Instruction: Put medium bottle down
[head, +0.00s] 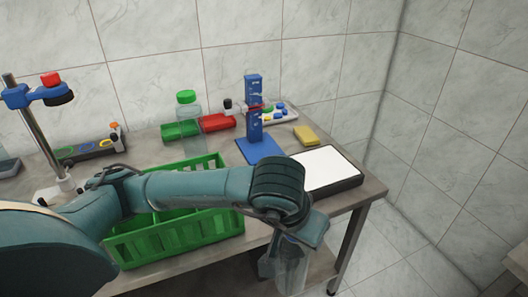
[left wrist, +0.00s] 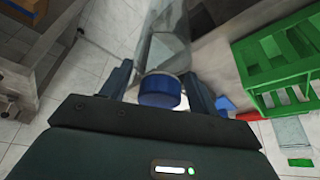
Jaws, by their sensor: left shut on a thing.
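My left gripper (left wrist: 157,72) is shut on a clear bottle (left wrist: 165,42) with a blue cap (left wrist: 160,91). In the head view my left arm reaches across the table and the held bottle (head: 291,268) hangs at the table's front edge, toward the right. It appears to be off the tabletop, with floor behind it in the wrist view. The fingers are mostly hidden in the head view. A second clear bottle (head: 190,118) with a green cap (head: 186,97) stands upright at the back of the table. My right gripper is not in view.
A green crate (head: 226,222) stands on the table (head: 374,190), partly behind my arm. A white-topped pad (head: 327,167) lies at the right, near a yellow block (head: 306,135). A blue stand (head: 254,110), green and red bins (head: 218,122) and a clamp stand (head: 28,122) are further back.

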